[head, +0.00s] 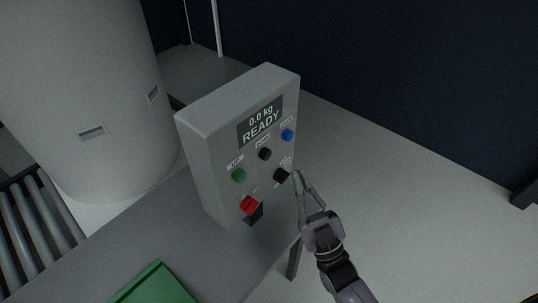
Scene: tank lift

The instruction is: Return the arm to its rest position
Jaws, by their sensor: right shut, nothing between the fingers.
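My right gripper (308,187) comes in from the lower right. It is shut and empty, with its fingertips close in front of the right edge of the control box, near the lower black knob (281,175). I cannot tell whether the fingertips touch the box. The grey control box (212,143) stands upright on a grey table (200,262). Its screen (260,122) reads "0.0 kg READY". The face also has a green button (239,175), a red switch (247,206), a blue button (287,134) and another black knob (265,153). My left gripper is out of view.
A large pale tank (75,95) stands behind the table at the left. A roller conveyor (35,225) is at the far left. A green tray (158,285) lies on the table at the bottom. The floor (420,200) to the right is clear up to the dark wall.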

